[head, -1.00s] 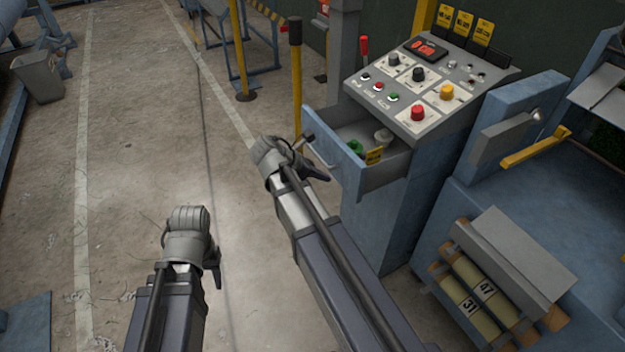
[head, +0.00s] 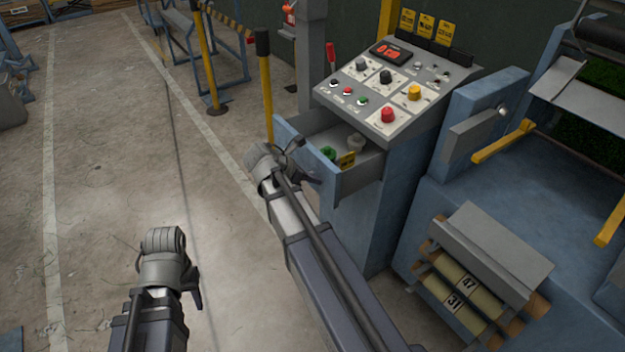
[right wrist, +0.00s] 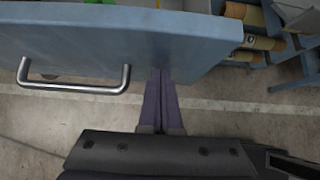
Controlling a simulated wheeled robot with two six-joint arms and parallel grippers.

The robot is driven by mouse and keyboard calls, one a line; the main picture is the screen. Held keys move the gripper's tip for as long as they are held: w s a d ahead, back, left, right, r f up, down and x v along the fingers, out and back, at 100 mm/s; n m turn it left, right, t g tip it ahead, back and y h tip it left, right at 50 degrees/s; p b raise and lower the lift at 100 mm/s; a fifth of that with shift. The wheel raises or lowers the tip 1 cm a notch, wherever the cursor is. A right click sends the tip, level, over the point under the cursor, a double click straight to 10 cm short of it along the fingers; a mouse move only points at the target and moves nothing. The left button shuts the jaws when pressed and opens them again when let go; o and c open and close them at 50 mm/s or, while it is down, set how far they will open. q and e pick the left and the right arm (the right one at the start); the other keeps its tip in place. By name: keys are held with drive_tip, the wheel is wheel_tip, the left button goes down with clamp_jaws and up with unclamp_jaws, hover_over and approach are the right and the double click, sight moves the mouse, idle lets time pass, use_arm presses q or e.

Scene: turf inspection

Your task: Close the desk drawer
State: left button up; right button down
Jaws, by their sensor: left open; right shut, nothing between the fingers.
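The desk drawer (head: 349,182) stands open below the sloped control panel (head: 390,95) in the head view. My left gripper (head: 191,286) is open over the floor, away from the drawer.
A yellow post with a black top (head: 264,95) stands just behind the drawer. A blue machine (head: 480,215) with numbered rollers (head: 462,290) fills the right side.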

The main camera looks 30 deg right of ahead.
drive_tip(key=d, duration=0.6)
drive_tip(key=w+d, duration=0.1)
drive_tip(key=d, duration=1.2)
drive_tip(key=shift+w+d, duration=0.1)
drive_tip(key=shift+w, duration=0.15)
drive_tip(key=shift+d, duration=0.3)
drive_tip(key=shift+d+r, duration=0.1)
drive_tip(key=shift+a, duration=0.5)
drive_tip(key=a, duration=0.3)
drive_tip(key=shift+s+a, duration=0.25)
drive_tip(key=shift+a, duration=0.05)
drive_tip(key=p+v, duration=0.7)
drive_tip(key=v, duration=0.3)
